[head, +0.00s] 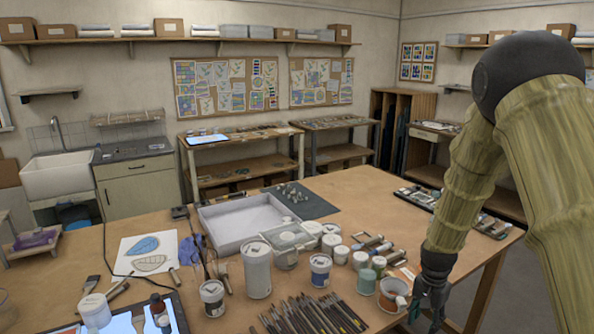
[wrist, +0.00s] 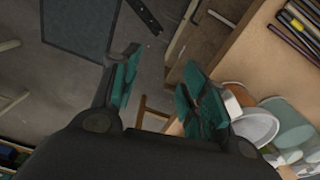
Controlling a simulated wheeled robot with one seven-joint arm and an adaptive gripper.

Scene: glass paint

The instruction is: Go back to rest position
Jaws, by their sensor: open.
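My gripper (head: 430,303) hangs at the right front edge of the wooden table (head: 385,208), beside a white jar with an orange-brown inside (head: 392,294). My arm comes down from the upper right of the head view. In the wrist view my gripper (wrist: 158,88) has its two teal-padded fingers spread apart with nothing between them. Floor shows between the fingers. The jar (wrist: 252,125) is just right of the right finger; I cannot tell whether they touch.
Several paint jars (head: 258,268), brushes (head: 312,314) and a grey tray (head: 240,218) crowd the table. A dark mat (head: 312,204) lies behind. Open floor is beyond the right edge.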

